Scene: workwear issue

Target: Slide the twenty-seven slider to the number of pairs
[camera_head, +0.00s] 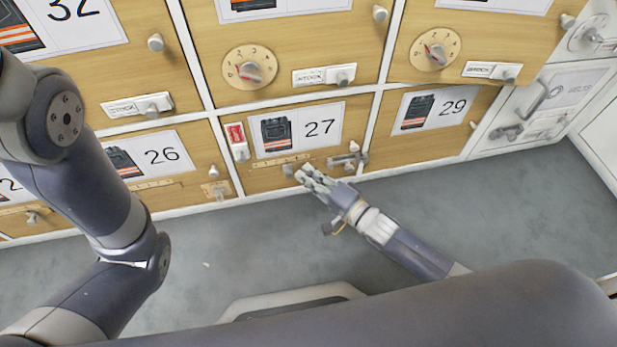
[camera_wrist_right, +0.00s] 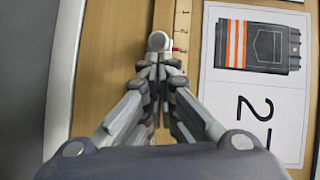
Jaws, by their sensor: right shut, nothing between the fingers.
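The twenty-seven drawer front (camera_head: 326,173) is pale wood with a card (camera_head: 298,130) showing dark workwear with orange stripes and "27". Its slider has a small pale round knob (camera_head: 288,170) beside a numbered scale strip (camera_head: 272,163). In the right wrist view the knob (camera_wrist_right: 158,41) is just beyond the fingertips, beside the scale strip (camera_wrist_right: 181,38) with small red marks. My right gripper (camera_head: 305,177) is shut and empty, its tips close to the knob; I cannot tell whether they touch. My left arm shows at the left, but its gripper is out of view.
Dial fronts (camera_head: 249,68) are above. The grey floor (camera_head: 420,210) is clear.

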